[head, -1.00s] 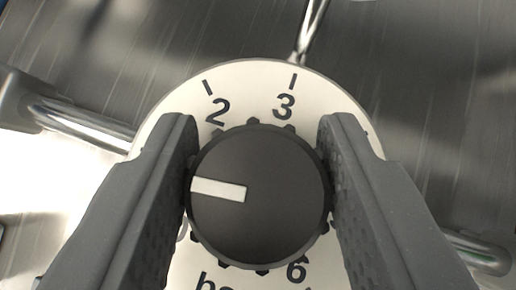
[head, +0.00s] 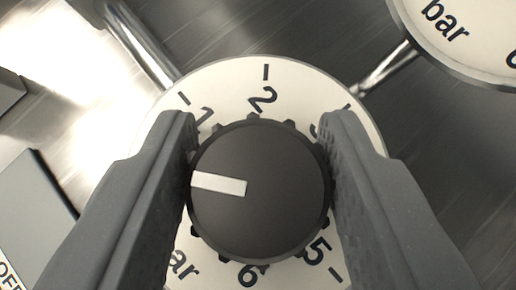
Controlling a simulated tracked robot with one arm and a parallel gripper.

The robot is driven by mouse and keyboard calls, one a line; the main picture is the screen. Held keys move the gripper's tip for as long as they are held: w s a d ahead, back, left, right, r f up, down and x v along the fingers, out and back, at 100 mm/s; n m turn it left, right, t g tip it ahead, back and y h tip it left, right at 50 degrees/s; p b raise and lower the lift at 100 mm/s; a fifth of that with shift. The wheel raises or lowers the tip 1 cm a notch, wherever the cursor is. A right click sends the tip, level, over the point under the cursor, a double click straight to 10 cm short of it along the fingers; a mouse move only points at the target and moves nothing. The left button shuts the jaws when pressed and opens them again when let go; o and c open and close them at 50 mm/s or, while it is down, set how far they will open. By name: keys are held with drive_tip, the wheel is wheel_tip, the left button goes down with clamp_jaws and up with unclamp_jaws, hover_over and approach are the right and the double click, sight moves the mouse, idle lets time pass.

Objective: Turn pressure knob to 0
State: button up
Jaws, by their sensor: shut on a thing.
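The dark grey pressure knob (head: 275,220) sits in the middle of a round cream dial plate (head: 225,80). My gripper (head: 260,185) is shut on the knob, one finger at each side. The knob's white pointer (head: 219,184) points left in the picture, toward my left finger. It stands counterclockwise of the 1, which shows at the upper left. The 2 is at the top, the 3 is partly behind my right finger, and the 5 and 6 are below. The mark the pointer faces is hidden behind the left finger.
Shiny metal pipes (head: 140,48) run from the dial. Part of another cream dial marked bar (head: 465,38) shows at the upper right. A grey panel (head: 35,205) with an OFF label is at the lower left. A brushed metal surface lies behind.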

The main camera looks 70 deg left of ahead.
drive_tip(key=shift+w+d+r+n+g, duration=0.15)
drive_tip(key=shift+d+n+g, duration=0.3)
drive_tip(key=shift+n, duration=0.35)
drive_tip(key=shift+a, duration=0.1)
drive_tip(key=o, duration=1)
drive_tip(key=shift+w, duration=0.1)
drive_tip(key=shift+c, duration=0.2)
drive_tip(key=shift+a, duration=0.1)
drive_tip(key=shift+s+f, duration=0.2)
drive_tip(key=shift+r, duration=0.1)
drive_tip(key=p+v, duration=0.4)
drive_tip(key=v, duration=0.9)
drive_tip(key=shift+w+d, duration=0.25)
drive_tip(key=shift+d, duration=0.3)
